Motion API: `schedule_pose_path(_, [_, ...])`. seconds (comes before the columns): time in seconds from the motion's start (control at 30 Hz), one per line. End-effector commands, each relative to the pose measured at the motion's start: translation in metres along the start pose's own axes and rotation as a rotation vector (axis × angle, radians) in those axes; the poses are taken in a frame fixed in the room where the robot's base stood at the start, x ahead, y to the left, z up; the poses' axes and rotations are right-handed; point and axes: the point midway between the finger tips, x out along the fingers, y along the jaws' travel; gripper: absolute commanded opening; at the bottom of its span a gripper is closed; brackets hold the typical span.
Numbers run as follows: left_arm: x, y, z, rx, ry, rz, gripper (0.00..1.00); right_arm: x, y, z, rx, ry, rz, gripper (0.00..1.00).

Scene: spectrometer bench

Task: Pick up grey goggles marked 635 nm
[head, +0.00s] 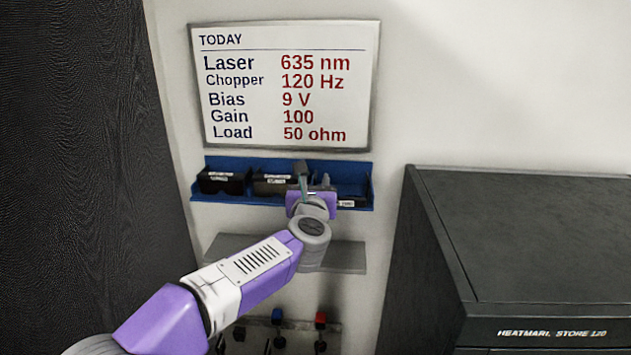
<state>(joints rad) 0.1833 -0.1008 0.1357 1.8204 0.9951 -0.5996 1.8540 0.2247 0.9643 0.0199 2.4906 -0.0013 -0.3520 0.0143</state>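A blue wall rack (196,197) holds dark goggles in a row under the sign. One dark pair (222,181) sits in the left slot and another (268,185) in the middle slot, each with a white label too small to read. A third dark item with a white label (347,203) shows low at the right, mostly hidden by my gripper. My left gripper (314,182) is at the front of the rack, between the middle and right slots. Its fingers look apart, with nothing clearly held between them. My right gripper is out of view.
A sign (285,87) above the rack reads Laser 635 nm. A grey shelf (345,257) sits below, with several coloured-top items (320,320) hanging lower down. A dark cabinet (535,240) stands at right, and a dark panel (80,150) at left.

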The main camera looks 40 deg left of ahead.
Motion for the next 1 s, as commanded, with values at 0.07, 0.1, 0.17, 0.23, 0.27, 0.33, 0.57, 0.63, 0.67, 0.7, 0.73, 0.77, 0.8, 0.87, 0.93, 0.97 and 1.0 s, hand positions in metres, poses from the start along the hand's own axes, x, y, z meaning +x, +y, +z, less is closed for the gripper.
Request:
schedule_pose_path(0.07, [-0.015, -0.001, -0.001, -0.001, -0.003, -0.003, 0.4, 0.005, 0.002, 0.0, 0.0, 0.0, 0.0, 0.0])
schedule_pose_path(0.1, [-0.022, 0.0, -0.001, -0.002, -0.003, -0.002, 0.4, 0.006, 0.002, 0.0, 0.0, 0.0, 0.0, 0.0])
schedule_pose_path(0.17, [-0.03, 0.0, 0.0, 0.0, -0.004, -0.002, 0.4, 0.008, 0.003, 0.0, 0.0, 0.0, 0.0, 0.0])
schedule_pose_path(0.23, [-0.038, -0.001, 0.0, -0.001, -0.002, -0.002, 0.4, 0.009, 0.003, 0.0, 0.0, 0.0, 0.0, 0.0])
schedule_pose_path(0.27, [-0.041, -0.001, 0.0, 0.0, -0.002, -0.002, 0.4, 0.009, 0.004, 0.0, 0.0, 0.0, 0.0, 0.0])
schedule_pose_path(0.33, [-0.045, -0.001, 0.0, 0.0, -0.001, -0.002, 0.4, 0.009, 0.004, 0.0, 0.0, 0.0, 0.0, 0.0])
schedule_pose_path(0.57, [-0.047, 0.0, 0.0, 0.0, 0.0, -0.001, 0.4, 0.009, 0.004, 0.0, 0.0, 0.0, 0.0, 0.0])
schedule_pose_path(0.63, [-0.047, 0.0, 0.0, 0.0, 0.0, -0.001, 0.4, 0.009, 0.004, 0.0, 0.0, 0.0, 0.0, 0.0])
schedule_pose_path(0.67, [-0.047, 0.0, 0.0, 0.0, 0.0, -0.001, 0.4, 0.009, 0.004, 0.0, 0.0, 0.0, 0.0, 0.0])
schedule_pose_path(0.7, [-0.046, 0.0, 0.0, 0.0, -0.001, -0.001, 0.4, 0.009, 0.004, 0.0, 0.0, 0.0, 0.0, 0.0])
schedule_pose_path(0.73, [-0.046, 0.0, 0.0, 0.0, -0.001, -0.001, 0.4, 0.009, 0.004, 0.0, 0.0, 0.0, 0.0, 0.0])
schedule_pose_path(0.77, [-0.046, 0.0, 0.0, 0.0, -0.001, -0.001, 0.4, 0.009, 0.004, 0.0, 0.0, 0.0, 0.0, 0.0])
schedule_pose_path(0.8, [-0.046, 0.0, 0.0, 0.0, -0.001, -0.001, 0.4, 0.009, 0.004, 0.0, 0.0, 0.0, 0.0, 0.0])
schedule_pose_path(0.87, [-0.046, 0.0, 0.0, 0.0, -0.001, -0.001, 0.4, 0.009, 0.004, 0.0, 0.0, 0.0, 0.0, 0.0])
schedule_pose_path(0.93, [-0.046, 0.0, 0.0, 0.0, -0.001, -0.001, 0.4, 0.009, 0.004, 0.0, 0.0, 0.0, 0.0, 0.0])
schedule_pose_path(0.97, [-0.046, 0.0, 0.0, 0.0, -0.001, -0.001, 0.4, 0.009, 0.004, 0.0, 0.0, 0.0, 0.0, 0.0])
schedule_pose_path(1.0, [-0.046, 0.0, 0.001, 0.0, -0.001, -0.001, 0.4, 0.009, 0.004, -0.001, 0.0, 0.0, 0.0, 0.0])
